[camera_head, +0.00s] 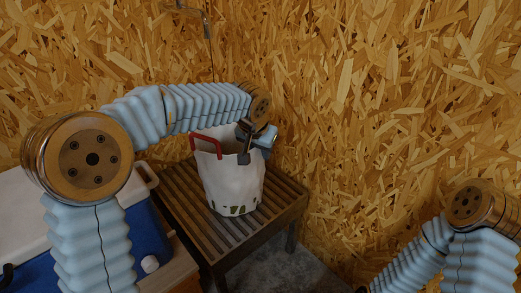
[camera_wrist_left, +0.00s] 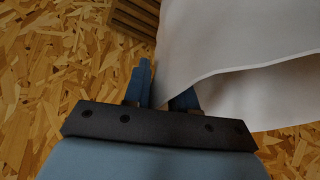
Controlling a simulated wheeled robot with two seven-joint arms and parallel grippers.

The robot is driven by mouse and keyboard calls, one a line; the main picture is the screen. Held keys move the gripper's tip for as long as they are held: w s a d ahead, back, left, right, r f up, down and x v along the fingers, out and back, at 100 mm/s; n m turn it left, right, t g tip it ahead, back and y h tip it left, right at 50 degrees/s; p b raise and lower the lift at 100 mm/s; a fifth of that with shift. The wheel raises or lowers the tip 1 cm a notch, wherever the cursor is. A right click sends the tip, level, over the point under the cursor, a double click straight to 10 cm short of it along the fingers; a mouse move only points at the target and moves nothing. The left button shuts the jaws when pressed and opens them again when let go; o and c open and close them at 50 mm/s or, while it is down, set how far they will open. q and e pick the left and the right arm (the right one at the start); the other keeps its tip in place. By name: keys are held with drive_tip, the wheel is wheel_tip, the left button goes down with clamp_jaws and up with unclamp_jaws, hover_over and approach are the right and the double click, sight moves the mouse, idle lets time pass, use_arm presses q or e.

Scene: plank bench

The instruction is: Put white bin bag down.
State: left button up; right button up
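The white bin bag (camera_head: 234,182) is upright over the slatted bench, with its mouth open upward and a red handle (camera_head: 206,145) at its left rim. Its base looks at or very near the slats; I cannot tell if it touches. My left gripper (camera_head: 244,143) is at the bag's far right rim. In the left wrist view the bag's wall (camera_wrist_left: 235,45) runs between the two dark blue fingers (camera_wrist_left: 163,92), which are close together on it, and partly hides the right finger. My right arm shows at the lower right, but its gripper is out of view.
The slatted wooden bench (camera_head: 190,206) has bare slats left of and in front of the bag. A blue cooler with a white lid (camera_head: 150,235) stands to the left. A chipboard wall (camera_head: 380,110) rises close behind. A metal tap (camera_head: 192,10) hangs at the top.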

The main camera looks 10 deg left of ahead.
use_arm(q)
drive_tip(key=shift+o, duration=0.4)
drive_tip(key=shift+s+r, duration=0.1)
drive_tip(key=shift+r, duration=0.35)
drive_tip(key=p+v, duration=0.1)
drive_tip(key=v, duration=1)
drive_tip(key=shift+r, duration=0.1)
